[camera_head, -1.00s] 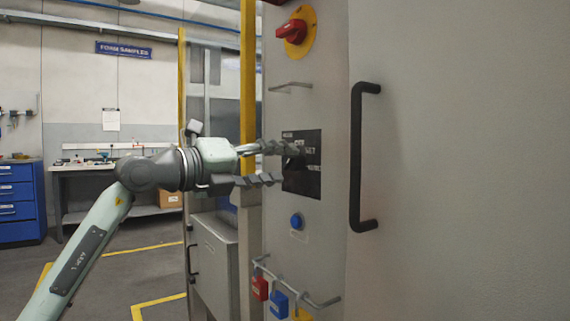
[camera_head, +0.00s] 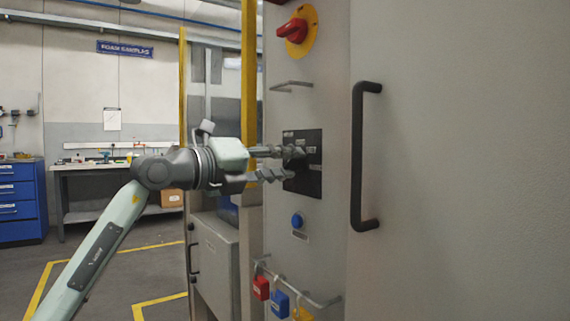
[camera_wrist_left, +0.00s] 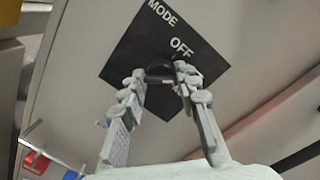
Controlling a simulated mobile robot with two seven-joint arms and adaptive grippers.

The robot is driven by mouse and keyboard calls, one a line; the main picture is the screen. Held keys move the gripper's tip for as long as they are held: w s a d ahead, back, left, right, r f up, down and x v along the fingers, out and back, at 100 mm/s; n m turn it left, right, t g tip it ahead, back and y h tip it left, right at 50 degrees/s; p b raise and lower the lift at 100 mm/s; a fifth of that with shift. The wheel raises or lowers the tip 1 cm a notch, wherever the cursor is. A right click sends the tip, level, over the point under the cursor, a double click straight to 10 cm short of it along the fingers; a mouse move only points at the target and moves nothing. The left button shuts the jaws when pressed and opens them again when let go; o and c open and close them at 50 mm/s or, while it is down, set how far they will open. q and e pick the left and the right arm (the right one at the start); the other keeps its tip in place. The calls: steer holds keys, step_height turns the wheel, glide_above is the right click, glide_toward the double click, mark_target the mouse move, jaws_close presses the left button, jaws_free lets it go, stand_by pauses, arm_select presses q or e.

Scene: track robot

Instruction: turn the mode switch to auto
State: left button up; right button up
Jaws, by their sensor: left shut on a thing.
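The mode switch's black plate (camera_head: 314,163) is on the grey cabinet front, with small white labels. In the left wrist view the plate (camera_wrist_left: 135,52) appears as a tilted diamond with "MODE" and "OFF" readable; the lower label is mostly hidden by a finger. The dark switch knob (camera_wrist_left: 158,72) sits between my fingertips. My left gripper (camera_head: 284,163) reaches the plate from the left and is shut on the knob; it also shows in the left wrist view (camera_wrist_left: 160,80). The knob's exact pointing direction is hard to tell. My right gripper is not in view.
A red rotary handle on a yellow disc (camera_head: 297,30) is above the plate, a blue button (camera_head: 297,221) below. Red, blue and yellow padlocks (camera_head: 279,303) hang from a low rail. A black door handle (camera_head: 361,155) stands out at right. Open floor lies left.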

arm_select(q)
steer(key=shift+m, duration=1.2)
steer(key=shift+m+b, duration=0.5)
steer(key=shift+m, duration=0.4)
steer(key=m, duration=0.2)
steer(key=shift+f+m+h+b, duration=0.1)
steer(key=shift+m+h+b, duration=0.2)
steer(key=shift+b, duration=0.1)
steer(key=shift+m+b, duration=0.45)
steer(key=shift+m, duration=1.25)
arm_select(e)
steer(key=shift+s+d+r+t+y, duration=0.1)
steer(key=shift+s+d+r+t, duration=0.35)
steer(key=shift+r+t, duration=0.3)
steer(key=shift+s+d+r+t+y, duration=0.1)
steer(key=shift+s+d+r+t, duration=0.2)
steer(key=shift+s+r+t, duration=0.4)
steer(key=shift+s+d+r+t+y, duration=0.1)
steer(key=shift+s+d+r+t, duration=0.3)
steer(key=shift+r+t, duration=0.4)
arm_select(q)
steer(key=o, duration=1.1)
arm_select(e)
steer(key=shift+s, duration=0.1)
